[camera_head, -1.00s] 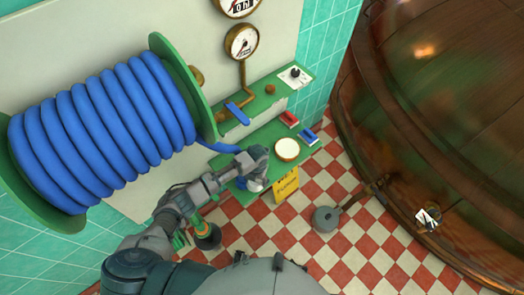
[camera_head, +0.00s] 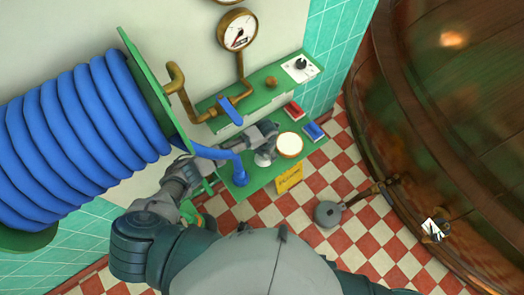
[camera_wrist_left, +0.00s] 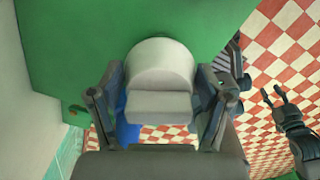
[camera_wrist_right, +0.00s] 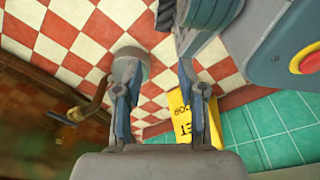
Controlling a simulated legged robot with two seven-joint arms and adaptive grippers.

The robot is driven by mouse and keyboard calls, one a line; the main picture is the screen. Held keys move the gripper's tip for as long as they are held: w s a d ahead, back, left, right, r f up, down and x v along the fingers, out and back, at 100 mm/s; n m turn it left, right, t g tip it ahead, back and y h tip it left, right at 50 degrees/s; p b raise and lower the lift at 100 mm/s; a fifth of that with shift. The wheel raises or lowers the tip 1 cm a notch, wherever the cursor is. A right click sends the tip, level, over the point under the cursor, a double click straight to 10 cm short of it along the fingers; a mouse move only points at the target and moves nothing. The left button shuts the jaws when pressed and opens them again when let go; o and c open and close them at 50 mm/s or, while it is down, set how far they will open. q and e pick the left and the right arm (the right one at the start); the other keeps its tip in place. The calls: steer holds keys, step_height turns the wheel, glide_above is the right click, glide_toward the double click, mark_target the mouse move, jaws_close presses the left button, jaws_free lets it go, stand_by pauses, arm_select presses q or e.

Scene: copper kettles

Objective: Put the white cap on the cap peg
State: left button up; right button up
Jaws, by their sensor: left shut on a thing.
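The white cap (camera_wrist_left: 160,75) is between the fingers of my left gripper (camera_wrist_left: 160,105) in the left wrist view, its grip block toward me. I cannot tell whether the cap touches the shelf. No peg is clearly identifiable; a small brown knob (camera_head: 271,82) stands on the upper green ledge. My right gripper (camera_wrist_right: 158,100) is open and empty, over the floor; it also shows in the left wrist view (camera_wrist_left: 280,97).
A blue-handled valve (camera_head: 230,112) is behind.

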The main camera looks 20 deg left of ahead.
arm_select(q)
steer(key=shift+w+d+f+b, duration=0.15)
steer(key=shift+d+f+b, duration=0.25)
steer(key=shift+f, duration=0.2)
steer(key=shift+w+d+f+b, duration=0.1)
steer(key=shift+d+f+b, duration=0.25)
steer(key=shift+f, duration=0.25)
steer(key=shift+s+a+f+b, duration=0.1)
steer(key=shift+a+f+b, duration=0.5)
steer(key=shift+a+f, duration=0.55)
steer(key=shift+a, duration=0.05)
steer(key=shift+d+r, duration=0.1)
steer(key=shift+d, duration=0.75)
steer(key=shift+a+f, duration=0.2)
steer(key=shift+a, duration=0.75)
steer(key=shift+d, duration=0.25)
steer(key=o, duration=1.2)
steer(key=shift+d, duration=0.15)
arm_select(e)
steer(key=w+r, duration=0.6)
steer(key=shift+a+r, duration=0.2)
steer(key=shift+r, duration=0.1)
steer(key=shift+a, duration=0.1)
